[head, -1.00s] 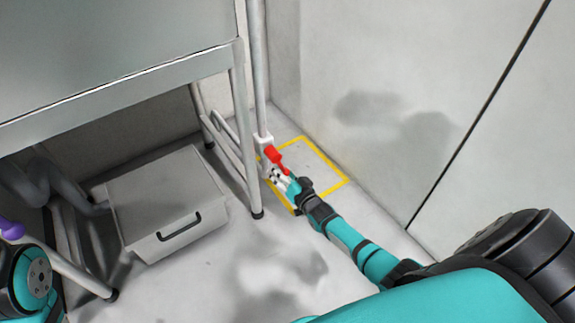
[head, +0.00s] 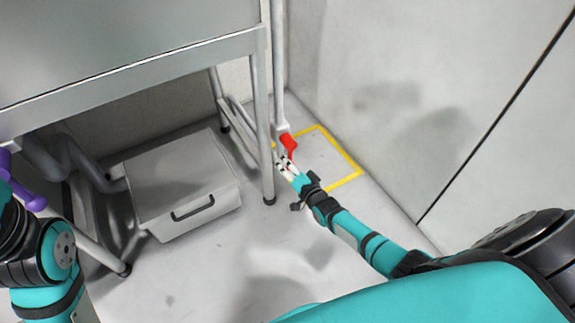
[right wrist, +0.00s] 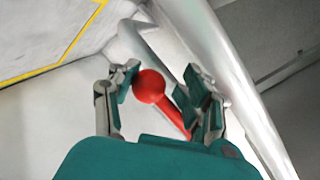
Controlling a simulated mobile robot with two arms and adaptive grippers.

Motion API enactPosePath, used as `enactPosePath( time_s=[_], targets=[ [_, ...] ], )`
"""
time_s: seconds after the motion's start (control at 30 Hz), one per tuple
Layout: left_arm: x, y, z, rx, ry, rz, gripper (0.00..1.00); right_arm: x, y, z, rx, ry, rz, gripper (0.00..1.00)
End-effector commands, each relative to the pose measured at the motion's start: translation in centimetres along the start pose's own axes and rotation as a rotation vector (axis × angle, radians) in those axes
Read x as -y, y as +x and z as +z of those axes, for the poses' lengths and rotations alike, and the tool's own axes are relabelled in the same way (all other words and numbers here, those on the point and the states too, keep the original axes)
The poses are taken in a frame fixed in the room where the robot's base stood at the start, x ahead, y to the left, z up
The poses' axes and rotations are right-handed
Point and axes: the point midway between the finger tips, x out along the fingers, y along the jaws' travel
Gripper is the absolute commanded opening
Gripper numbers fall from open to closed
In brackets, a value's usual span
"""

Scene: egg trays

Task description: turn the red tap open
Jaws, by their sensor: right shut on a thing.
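The red tap (head: 289,143) is on a thin vertical pipe (head: 279,70) beside the steel table's leg in the head view. Its lever points down towards my right gripper (head: 284,165), whose fingertips are at the lever's end. In the right wrist view, the red lever with its round knob (right wrist: 149,86) lies between the two finger pads of my right gripper (right wrist: 155,90). That gripper is shut on the lever. My left arm shows at the left edge of the head view, but its fingers cannot be made out.
A steel table (head: 130,85) stands at left, its leg (head: 265,170) close to my right gripper. A grey box (head: 160,185) with a black handle sits under it. A yellow floor outline (head: 345,160) surrounds the tap's corner. A wall stands at right. A purple thing (head: 28,200) is at far left.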

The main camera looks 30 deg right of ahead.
Motion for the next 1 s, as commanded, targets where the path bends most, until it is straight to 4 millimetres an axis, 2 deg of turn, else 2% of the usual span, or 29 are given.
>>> enactPosePath(
  time_s=[0.03,0.23,0.27,0.5,0.83,1.0],
  targets=[
    [0.0,0.1,0.0,0.001,0.0,0.0,0.4,0.7,0.3,-1.3,-0.026,0.018,-0.017,0.0],
    [0.0,0.1,0.0,0.001,0.0,0.0,0.4,0.7,0.3,-1.3,-0.026,0.018,-0.017,0.0],
    [0.0,0.1,0.0,0.001,0.0,0.0,0.4,0.7,0.3,-1.3,-0.026,0.018,-0.017,0.5],
    [0.0,0.1,0.0,0.002,0.001,0.001,0.4,0.6,0.3,-1.0,-0.021,0.014,-0.016,0.82],
    [0.1,-0.1,0.0,0.003,0.002,0.001,0.4,0.2,-0.3,-0.3,-0.009,0.011,-0.008,0.82],
    [0.0,0.0,0.0,0.002,0.001,0.001,0.4,0.1,-2.5,-0.4,-0.011,0.013,-0.008,0.82]
  ],
)
